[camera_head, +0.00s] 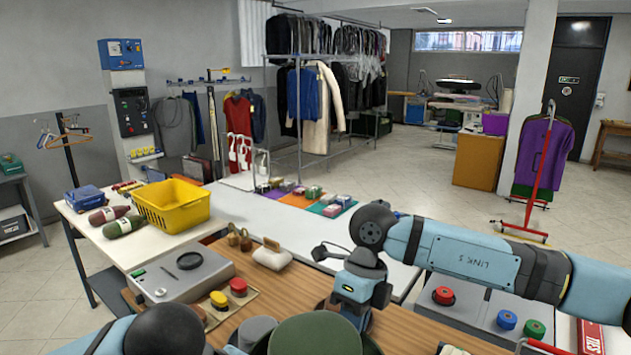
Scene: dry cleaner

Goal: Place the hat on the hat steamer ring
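A green hat (318,337) sits at the bottom edge of the head view, on the wooden counter, with its lower part cut off by the frame. The hat steamer looks to be the grey box (172,284) on the counter to the left, with a small dark ring (190,260) on top; nothing rests on the ring. My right gripper (352,312) points down at the hat's right rear side; its fingertips are hidden, so I cannot tell whether it touches the hat.
Red (238,287) and yellow (218,299) round pieces stand on a board beside the steamer. A grey cylinder (257,331) stands left of the hat. A yellow basket (172,204) stands on the white table at left.

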